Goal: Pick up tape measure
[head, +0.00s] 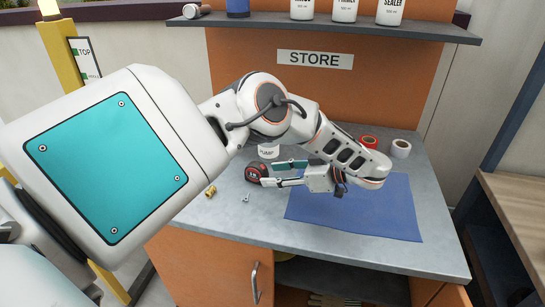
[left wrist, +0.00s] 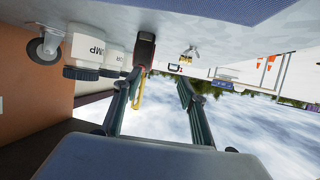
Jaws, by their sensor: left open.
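The tape measure (head: 256,172), dark with red, lies on the grey counter left of the blue mat. It also shows in the left wrist view (left wrist: 146,46), dark with a yellow strip beside it. My left gripper (head: 270,173) is low over the counter, its fingers spread and pointing left at the tape measure. In the left wrist view (left wrist: 160,78) the tape measure is at the tip of the left-hand finger, not centred between the fingers. I cannot tell whether they touch. My right gripper is out of view.
A white jar (head: 268,151) stands just behind the tape measure. A brass fitting (head: 211,191) and a small metal piece (head: 245,198) lie in front. The blue mat (head: 385,215) is bare in front. Red (head: 368,142) and white (head: 401,148) rolls stand behind, below a shelf (head: 270,25).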

